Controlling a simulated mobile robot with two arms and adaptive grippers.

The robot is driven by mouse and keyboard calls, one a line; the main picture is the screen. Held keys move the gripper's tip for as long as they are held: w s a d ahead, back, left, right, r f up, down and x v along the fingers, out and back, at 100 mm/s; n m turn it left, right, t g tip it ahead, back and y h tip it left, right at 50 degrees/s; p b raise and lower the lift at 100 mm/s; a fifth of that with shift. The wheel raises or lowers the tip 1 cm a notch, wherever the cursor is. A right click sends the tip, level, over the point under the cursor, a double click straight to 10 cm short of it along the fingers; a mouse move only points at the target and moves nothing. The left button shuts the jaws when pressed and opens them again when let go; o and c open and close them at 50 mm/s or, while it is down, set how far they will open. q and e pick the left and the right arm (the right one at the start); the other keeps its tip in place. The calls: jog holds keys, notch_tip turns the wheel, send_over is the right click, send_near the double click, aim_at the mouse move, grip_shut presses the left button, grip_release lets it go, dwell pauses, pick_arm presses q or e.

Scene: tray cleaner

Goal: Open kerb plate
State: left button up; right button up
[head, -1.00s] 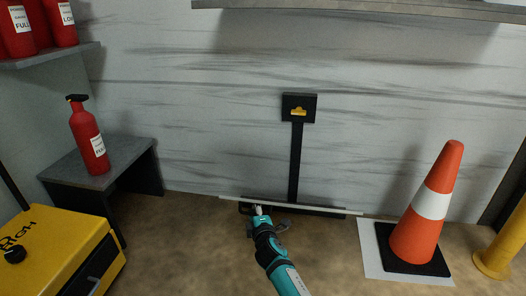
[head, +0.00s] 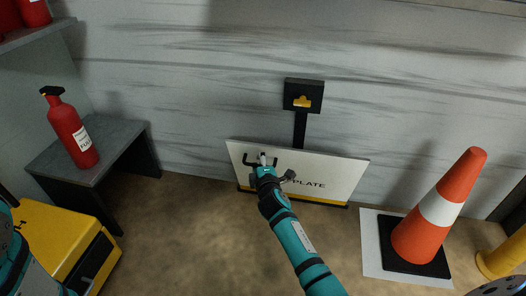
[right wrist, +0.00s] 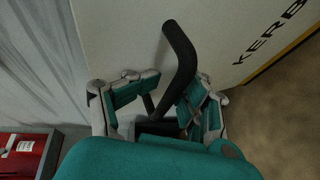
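The kerb plate (head: 240,156) is a white panel with "PLATE" lettering and a yellow lower strip, tilted up at the foot of the wall. Its white face and "KERB" lettering show in the right wrist view (right wrist: 225,40). A bent black handle (right wrist: 180,50) stands out from the plate and runs between the fingers of my right gripper (right wrist: 175,88). In the head view my right gripper (head: 264,160) is at this handle, by the plate's upper left, and covers part of the lettering. The fingers appear closed around the bar, partly hidden. My left gripper is not in view.
A black post with a box (head: 303,94) stands behind the plate. An orange cone (head: 455,185) is at right beside a yellow post (head: 500,262). A red extinguisher (head: 70,130) stands on a grey bench (head: 110,140); a yellow case (head: 60,235) is at lower left.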

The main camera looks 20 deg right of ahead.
jog(key=shift+w+d+r, duration=0.15)
jog(key=shift+w+r, duration=0.05)
jog(key=shift+r, duration=0.2)
